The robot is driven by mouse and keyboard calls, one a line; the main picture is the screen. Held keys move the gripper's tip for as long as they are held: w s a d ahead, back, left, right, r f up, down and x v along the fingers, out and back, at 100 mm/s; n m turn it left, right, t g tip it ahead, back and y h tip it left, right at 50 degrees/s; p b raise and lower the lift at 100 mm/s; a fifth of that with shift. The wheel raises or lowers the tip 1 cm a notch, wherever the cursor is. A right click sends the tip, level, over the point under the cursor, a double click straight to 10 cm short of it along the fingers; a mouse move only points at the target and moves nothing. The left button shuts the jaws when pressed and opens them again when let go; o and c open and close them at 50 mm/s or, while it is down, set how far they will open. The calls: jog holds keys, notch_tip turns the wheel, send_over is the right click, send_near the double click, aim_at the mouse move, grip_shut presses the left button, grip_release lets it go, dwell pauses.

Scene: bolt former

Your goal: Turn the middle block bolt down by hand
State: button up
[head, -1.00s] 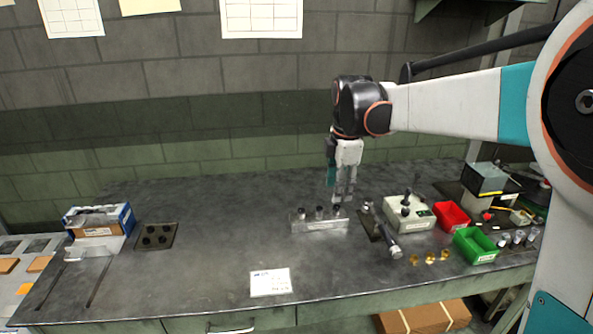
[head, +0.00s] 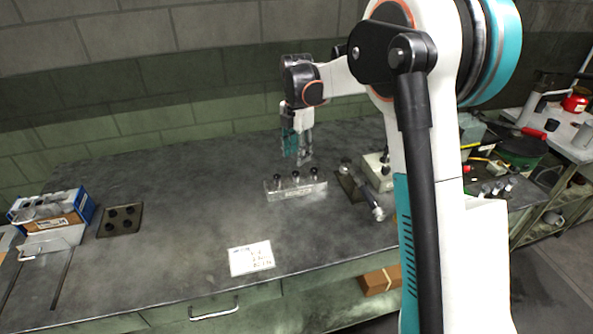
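A metal block (head: 297,191) with a label on its front stands on the workbench in the head view. Three dark-headed bolts stand in a row on its top; the middle bolt (head: 296,176) is upright between the other two. My gripper (head: 304,162) points down just behind the block, near the middle and right bolts in the picture. Its fingers appear slightly apart with nothing seen between them, but they are small and blurred, so how far they are open is unclear. I cannot tell whether it touches a bolt.
A metal tool (head: 376,208) lies right of the block. A white card (head: 251,258) lies in front. A dark plate with holes (head: 120,220) and a blue box (head: 52,211) are at the left. The bench between card and plate is clear. My arm hides the right part.

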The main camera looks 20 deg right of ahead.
aim_at(297, 172)
notch_tip(297, 172, down, 6)
jog(key=shift+f+b, duration=0.15)
jog(key=shift+b, duration=0.7)
grip_shut()
